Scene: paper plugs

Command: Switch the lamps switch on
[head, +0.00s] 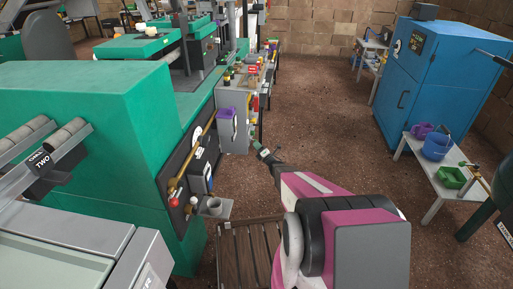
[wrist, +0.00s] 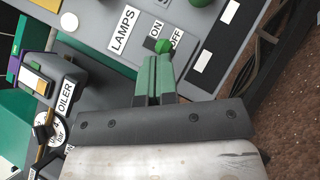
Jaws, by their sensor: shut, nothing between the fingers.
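The lamps switch shows in the wrist view as a small green knob (wrist: 164,47) on a grey panel. I cannot tell which position the knob is in. My gripper (wrist: 155,58) is shut and empty, with its green fingertips right at the knob. Whether they touch it is unclear. In the head view my gripper (head: 262,151) is beside the grey cabinet (head: 238,112); the switch is not discernible there.
A box labelled OILER (wrist: 62,92) is left of my gripper in the wrist view. A green machine (head: 95,110) fills the left of the head view. A blue cabinet (head: 425,85) and a small table (head: 446,178) stand at right.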

